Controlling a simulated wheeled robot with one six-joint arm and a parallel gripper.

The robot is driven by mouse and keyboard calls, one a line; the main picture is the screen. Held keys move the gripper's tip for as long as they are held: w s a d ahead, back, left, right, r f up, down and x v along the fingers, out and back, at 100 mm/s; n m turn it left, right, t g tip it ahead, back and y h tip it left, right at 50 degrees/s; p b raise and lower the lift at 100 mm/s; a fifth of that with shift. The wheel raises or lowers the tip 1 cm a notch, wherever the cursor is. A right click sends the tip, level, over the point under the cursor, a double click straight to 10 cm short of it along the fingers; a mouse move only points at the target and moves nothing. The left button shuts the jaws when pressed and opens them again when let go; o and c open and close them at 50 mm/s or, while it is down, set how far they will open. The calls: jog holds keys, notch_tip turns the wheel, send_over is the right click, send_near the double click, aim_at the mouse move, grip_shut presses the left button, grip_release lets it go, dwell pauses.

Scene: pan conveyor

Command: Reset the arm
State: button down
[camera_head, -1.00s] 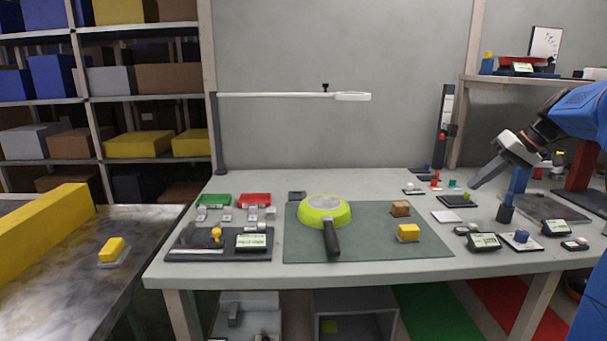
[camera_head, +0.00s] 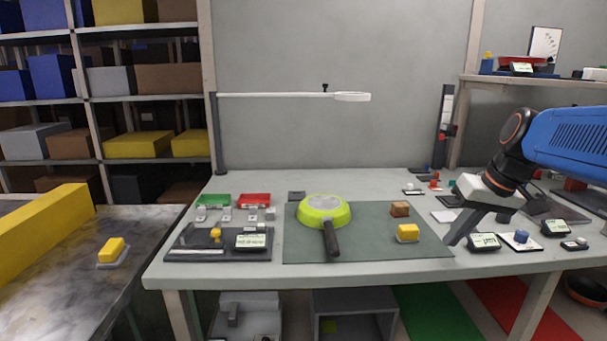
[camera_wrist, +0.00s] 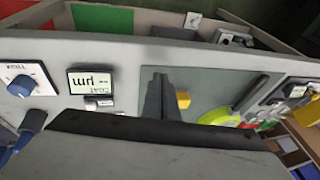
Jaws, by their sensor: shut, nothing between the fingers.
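My gripper (camera_head: 452,243) is at the right of the table in the head view, pointing down and to the left, at the right edge of the green mat. Its fingers are together with nothing between them. In the wrist view the closed fingers (camera_wrist: 158,98) show in the middle, in front of the mat. My blue arm comes in from the right edge of the head view.
A lime-green pan (camera_head: 311,208) with a black handle lies on the green mat (camera_head: 375,250). A yellow block (camera_head: 408,232) and a brown block (camera_head: 400,208) are also there. Display boxes (camera_head: 484,241) stand right of my gripper. A white lamp arm (camera_head: 280,95) spans above the table.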

jog(key=s+a+f+h, duration=0.1)
jog(key=s+a+f, duration=0.1)
jog(key=s+f, duration=0.4)
jog(key=s+a+f+t+h, duration=0.1)
jog(key=s+a+f, duration=0.1)
jog(key=s+f, duration=0.5)
jog(key=s, duration=0.5)
jog(key=shift+s+h, duration=0.2)
jog(key=shift+h, duration=0.2)
